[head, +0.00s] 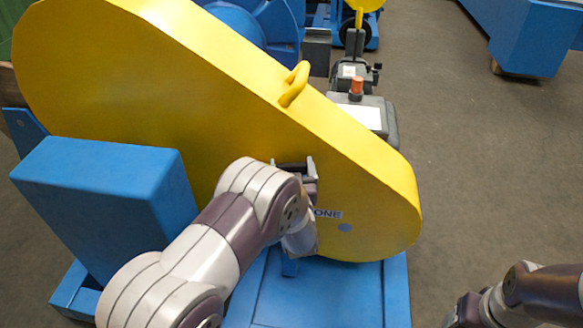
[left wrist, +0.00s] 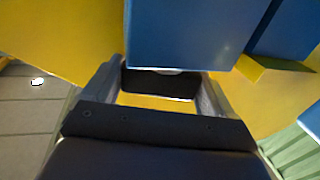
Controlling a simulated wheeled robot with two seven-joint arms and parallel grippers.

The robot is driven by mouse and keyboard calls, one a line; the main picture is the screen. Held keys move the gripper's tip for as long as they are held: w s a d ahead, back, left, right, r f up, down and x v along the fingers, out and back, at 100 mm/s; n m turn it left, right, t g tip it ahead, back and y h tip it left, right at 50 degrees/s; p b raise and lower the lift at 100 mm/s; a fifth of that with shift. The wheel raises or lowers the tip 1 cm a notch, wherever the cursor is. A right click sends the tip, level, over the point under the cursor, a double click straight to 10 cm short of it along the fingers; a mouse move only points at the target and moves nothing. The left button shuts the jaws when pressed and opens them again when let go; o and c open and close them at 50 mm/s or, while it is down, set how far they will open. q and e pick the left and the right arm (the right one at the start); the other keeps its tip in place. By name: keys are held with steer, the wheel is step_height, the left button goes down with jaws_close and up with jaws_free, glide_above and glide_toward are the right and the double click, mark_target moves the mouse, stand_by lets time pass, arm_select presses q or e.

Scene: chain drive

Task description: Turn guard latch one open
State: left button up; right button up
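The yellow chain guard (head: 130,75) fills the left and middle of the head view. A label ending in "ONE" (head: 327,214) is on its face, just right of my left wrist. My left gripper (head: 294,166) is at the guard face, above that label. Its fingers stand wide apart, with a dark bar, apparently guard latch one (left wrist: 160,85), between them in the left wrist view. I cannot tell whether the fingers touch its ends. My arm hides part of the latch area in the head view. My right arm shows at the lower right; its gripper is mostly cut off.
A blue box (head: 105,190) stands in front of the guard at left, close to my left arm. A blue base (head: 335,290) lies below the guard. A yellow handle (head: 295,84) sticks up from the guard's top edge. Open grey floor (head: 480,150) lies to the right.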

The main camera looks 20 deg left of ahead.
arm_select(q)
steer(key=shift+a+r+m+t+h+p, duration=0.15)
steer(key=shift+m+t+h+p, duration=0.15)
steer(key=shift+m+t+h, duration=0.5)
steer(key=shift+m+h, duration=0.6)
steer(key=shift+h, duration=0.6)
steer(key=o, duration=0.8)
steer(key=shift+o, duration=0.2)
steer(key=p+v, duration=0.3)
steer(key=v, duration=0.9)
steer(key=shift+s, duration=0.4)
